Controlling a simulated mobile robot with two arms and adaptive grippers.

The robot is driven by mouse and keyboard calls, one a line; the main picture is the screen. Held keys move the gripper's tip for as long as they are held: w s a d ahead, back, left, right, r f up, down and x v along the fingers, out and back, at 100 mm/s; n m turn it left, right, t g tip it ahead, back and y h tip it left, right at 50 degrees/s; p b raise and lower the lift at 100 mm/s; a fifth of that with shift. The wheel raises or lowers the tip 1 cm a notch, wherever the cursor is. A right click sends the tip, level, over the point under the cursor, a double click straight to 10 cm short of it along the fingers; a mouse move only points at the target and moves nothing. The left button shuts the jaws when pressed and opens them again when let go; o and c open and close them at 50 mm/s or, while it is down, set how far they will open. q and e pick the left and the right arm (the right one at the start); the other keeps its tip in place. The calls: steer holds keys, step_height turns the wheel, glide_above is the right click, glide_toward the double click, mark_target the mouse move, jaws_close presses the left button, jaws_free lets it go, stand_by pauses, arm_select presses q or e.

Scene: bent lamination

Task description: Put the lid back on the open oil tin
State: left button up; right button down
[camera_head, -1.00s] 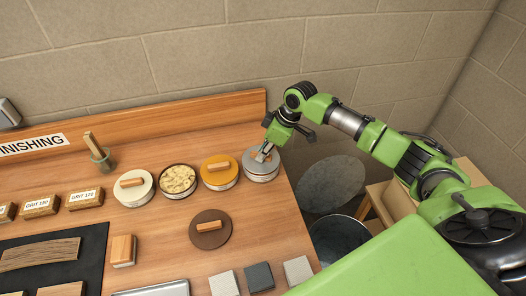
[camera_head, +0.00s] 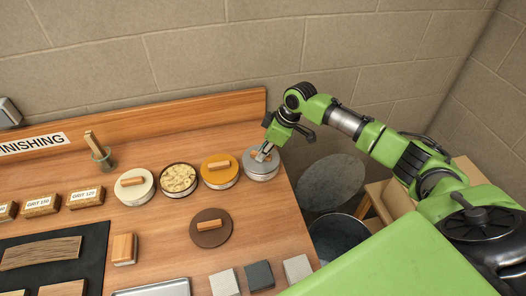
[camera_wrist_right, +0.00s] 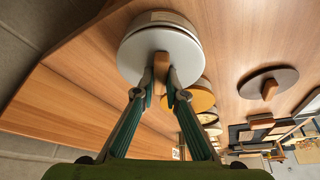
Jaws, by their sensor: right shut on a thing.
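An open tin (camera_head: 178,178) with pale yellowish contents stands in the row of tins in the head view. A dark brown round lid (camera_head: 211,240) with a wooden bar handle lies flat on the bench in front of the row. My right gripper (camera_wrist_right: 161,88) is shut on the wooden handle (camera_wrist_right: 160,64) of a grey lid (camera_wrist_right: 135,58). That lid is on the grey tin (camera_head: 262,176) at the right end of the row; whether it is fully seated I cannot tell. My left gripper is not in view.
A cream tin (camera_head: 134,196) and an orange tin (camera_head: 221,184), both lidded, flank the open tin. A bin (camera_head: 338,238) is beyond the bench's right edge.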

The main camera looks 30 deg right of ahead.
steer(key=shift+p, duration=0.35)
stand_by(0.6)
steer(key=c, duration=1.5)
jaws_free()
steer(key=shift+r, duration=0.1)
